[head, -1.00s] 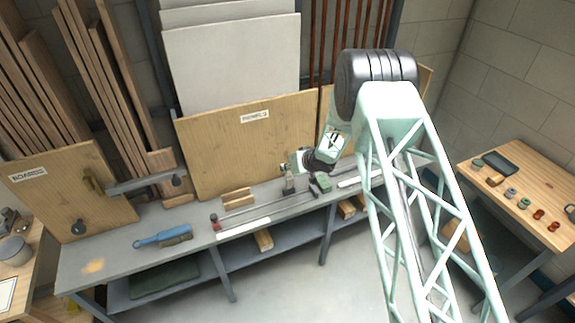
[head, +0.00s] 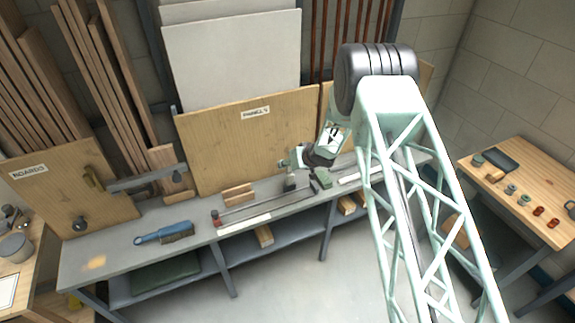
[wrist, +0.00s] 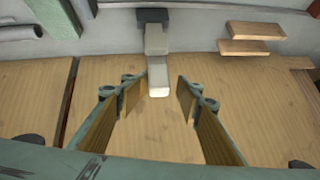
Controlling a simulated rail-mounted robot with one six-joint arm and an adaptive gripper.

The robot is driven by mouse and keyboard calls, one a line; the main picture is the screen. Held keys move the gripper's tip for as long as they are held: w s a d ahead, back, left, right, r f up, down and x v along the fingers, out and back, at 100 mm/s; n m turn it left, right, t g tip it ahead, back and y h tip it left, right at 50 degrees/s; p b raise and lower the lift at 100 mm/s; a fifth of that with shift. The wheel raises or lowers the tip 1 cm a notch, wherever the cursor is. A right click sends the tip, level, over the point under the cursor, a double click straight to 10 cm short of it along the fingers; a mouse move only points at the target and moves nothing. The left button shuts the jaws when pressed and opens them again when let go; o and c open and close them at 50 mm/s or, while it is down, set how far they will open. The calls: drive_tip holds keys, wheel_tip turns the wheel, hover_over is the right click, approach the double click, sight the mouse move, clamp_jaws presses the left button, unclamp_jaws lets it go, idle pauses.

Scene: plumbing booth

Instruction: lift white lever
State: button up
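The white lever (wrist: 157,72) shows in the wrist view as a pale bar. It runs from a dark block (wrist: 152,15) at the top edge down to a blunt, lighter end. My gripper (wrist: 159,97) is open, with its two tan-padded fingers on either side of the lever's end. Gaps show between the lever and both pads, so I see no contact. In the head view my gripper (head: 284,163) is above the back of the grey bench, by the wooden panel. The lever is too small to make out clearly there.
The grey bench (head: 120,250) carries a blue-handled brush (head: 165,234), wooden blocks (head: 238,194) and a long rail (head: 262,208). A wooden panel (head: 225,150) stands close behind. The bench's left front is mostly clear.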

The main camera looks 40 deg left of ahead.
drive_tip(key=shift+s+d+f, duration=0.15)
drive_tip(key=shift+d+f, duration=0.1)
drive_tip(key=shift+f, duration=0.1)
drive_tip(key=shift+d+r, duration=0.3)
drive_tip(key=shift+r, duration=0.3)
drive_tip(key=v, duration=1.1)
drive_tip(key=shift+a, duration=0.15)
